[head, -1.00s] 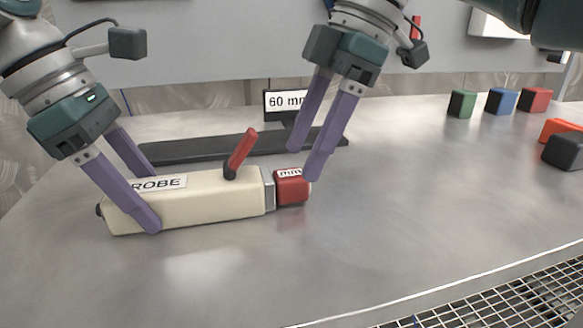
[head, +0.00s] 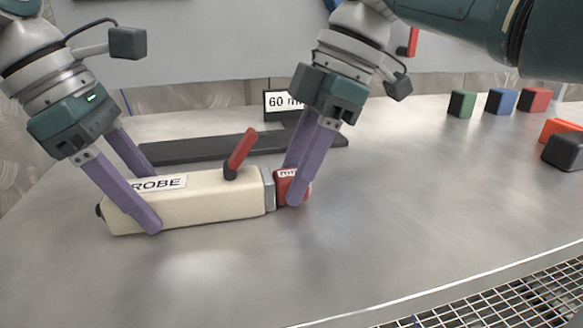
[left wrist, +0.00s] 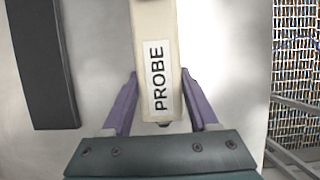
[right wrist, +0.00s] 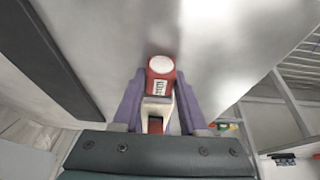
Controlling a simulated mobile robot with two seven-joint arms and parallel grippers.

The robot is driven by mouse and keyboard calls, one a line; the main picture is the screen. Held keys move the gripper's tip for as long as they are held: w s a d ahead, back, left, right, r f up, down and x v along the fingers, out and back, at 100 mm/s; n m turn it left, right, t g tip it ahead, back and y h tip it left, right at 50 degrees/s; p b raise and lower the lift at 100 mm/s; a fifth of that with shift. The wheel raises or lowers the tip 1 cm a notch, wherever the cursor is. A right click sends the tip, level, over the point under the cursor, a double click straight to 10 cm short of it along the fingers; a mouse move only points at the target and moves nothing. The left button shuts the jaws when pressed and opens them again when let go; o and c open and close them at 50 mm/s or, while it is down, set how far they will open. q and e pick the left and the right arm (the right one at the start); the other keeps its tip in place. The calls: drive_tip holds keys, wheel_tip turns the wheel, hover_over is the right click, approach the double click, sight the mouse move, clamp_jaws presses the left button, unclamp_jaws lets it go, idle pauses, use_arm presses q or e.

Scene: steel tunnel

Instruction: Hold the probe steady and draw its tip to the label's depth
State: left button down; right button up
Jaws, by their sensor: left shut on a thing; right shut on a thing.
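The cream probe body (head: 205,205), labelled PROBE, lies on the steel table with a red lever (head: 241,150) tilted up from its top. My left gripper (head: 150,202) is shut on the body near its left end; the label shows between the fingers in the left wrist view (left wrist: 158,75). A red tip (head: 282,186) with a white scale sits at the body's right end, past a grey collar (head: 268,188). My right gripper (head: 291,185) is shut on the red tip, whose round end shows in the right wrist view (right wrist: 161,67). A sign (head: 280,102) reads 60, its right part hidden by my right gripper.
A long dark bar (head: 195,148) lies behind the probe. Green (head: 461,104), blue (head: 499,102) and red (head: 535,100) blocks stand at the back right. Orange and black pieces (head: 565,150) lie at the right edge. The table's right middle is clear; metal grating (head: 510,300) lies beyond the front edge.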

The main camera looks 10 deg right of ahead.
clamp_jaws()
idle(0.8)
